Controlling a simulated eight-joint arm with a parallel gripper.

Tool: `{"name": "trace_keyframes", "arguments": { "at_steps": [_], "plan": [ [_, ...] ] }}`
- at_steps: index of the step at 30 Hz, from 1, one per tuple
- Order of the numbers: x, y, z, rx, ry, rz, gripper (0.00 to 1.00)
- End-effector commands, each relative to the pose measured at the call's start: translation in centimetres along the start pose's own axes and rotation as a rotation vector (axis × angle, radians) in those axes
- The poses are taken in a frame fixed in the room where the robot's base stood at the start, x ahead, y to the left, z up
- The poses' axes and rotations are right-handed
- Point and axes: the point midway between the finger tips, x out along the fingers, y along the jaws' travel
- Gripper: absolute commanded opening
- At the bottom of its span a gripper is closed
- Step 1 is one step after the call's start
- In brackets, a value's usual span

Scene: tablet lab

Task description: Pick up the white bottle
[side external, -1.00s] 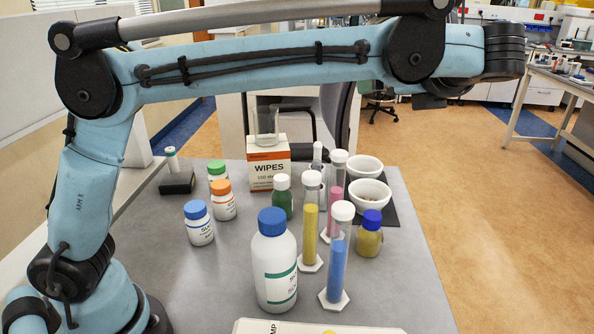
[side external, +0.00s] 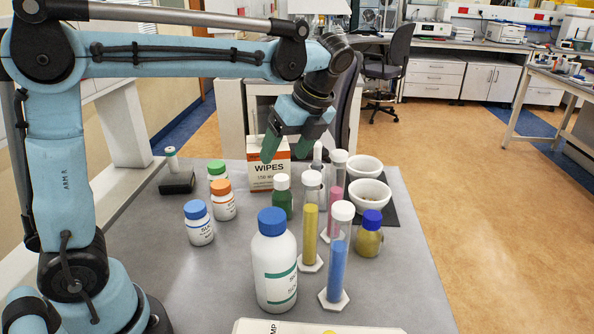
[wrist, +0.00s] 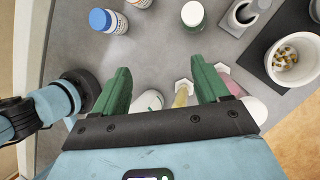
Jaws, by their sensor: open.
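The largest white bottle (side external: 274,270), with a blue cap and green label bands, stands upright at the front of the table. Smaller white bottles stand behind it to the left: one with a blue cap (side external: 199,225), one with an orange cap (side external: 223,203) and one with a green cap (side external: 216,171). The small blue-capped one also shows at the top of the wrist view (wrist: 107,21). My gripper (side external: 290,144) is open and empty, raised above the table near the wipes box. In the wrist view its green fingers (wrist: 162,87) are spread; a partly hidden white object (wrist: 149,101) shows between them.
Cylinders of yellow (side external: 310,235) and blue (side external: 337,270) stand close right of the large bottle, a pink one behind. A green bottle (side external: 283,204), a yellow blue-capped bottle (side external: 368,240), white bowls (side external: 371,194) and the wipes box (side external: 262,173) are nearby. The table's left front is clear.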

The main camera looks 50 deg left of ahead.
Motion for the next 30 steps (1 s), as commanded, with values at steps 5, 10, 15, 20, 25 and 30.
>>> {"name": "trace_keyframes", "arguments": {
  "at_steps": [5,10,15,20,25,30],
  "plan": [
    [4.8,5.2,-0.5,-0.126,0.412,0.086,0.74],
    [6.3,9.0,-2.3,-0.237,0.804,0.063,0.74],
    [5.6,11.7,-3.7,-0.341,1.168,-0.066,0.74],
    [4.1,13.3,-4.2,-0.408,1.421,-0.241,0.74],
    [2.9,14.2,-4.2,-0.438,1.553,-0.375,0.74],
    [2.5,14.1,-4.9,-0.436,1.583,-0.408,0.74]
  ]
}}
